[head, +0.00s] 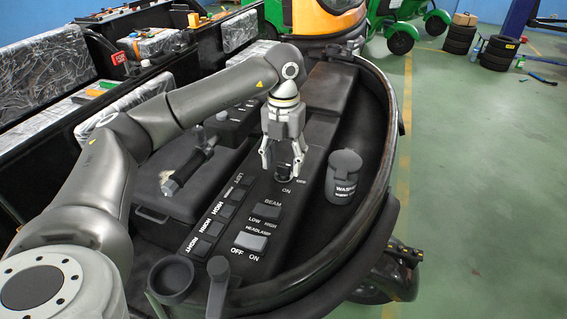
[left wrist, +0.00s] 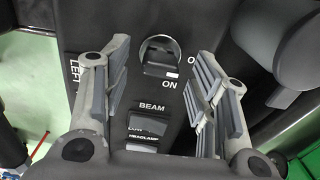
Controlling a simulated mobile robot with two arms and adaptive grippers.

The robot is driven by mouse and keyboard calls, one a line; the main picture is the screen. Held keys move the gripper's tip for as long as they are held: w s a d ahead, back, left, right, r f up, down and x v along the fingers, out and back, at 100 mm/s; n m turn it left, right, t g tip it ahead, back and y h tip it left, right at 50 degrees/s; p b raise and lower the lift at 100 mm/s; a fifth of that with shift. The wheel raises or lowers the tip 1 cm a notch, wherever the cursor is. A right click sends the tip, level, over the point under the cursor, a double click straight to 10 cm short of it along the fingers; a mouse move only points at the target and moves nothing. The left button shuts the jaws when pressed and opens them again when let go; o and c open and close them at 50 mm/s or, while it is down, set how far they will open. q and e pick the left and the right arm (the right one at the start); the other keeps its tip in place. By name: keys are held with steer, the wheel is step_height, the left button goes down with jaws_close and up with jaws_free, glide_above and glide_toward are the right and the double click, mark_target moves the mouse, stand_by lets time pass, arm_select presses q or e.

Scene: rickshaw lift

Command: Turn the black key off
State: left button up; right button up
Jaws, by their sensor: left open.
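The black key (head: 284,172) sits in its round switch on the dark dashboard panel, with "ON" printed below it and a partly covered label to its right. In the left wrist view the key (left wrist: 160,58) shows as a black block with a small white mark inside a light ring. My left gripper (head: 282,167) points down over the key, open, with one finger on each side. In the left wrist view the open fingers (left wrist: 162,68) stand apart from the key, with clear gaps. My right gripper is not in view.
The beam switch (head: 266,212) and headlamp switch (head: 250,242) lie below the key on the panel. A grey washer reservoir (head: 342,178) stands to the right. A black lever (head: 188,170) is to the left. The curved dashboard rim (head: 385,150) bounds the right side.

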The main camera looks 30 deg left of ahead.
mark_target(283, 164)
arm_select(q)
step_height(283, 164, up, 10)
stand_by(0.3)
stand_by(0.6)
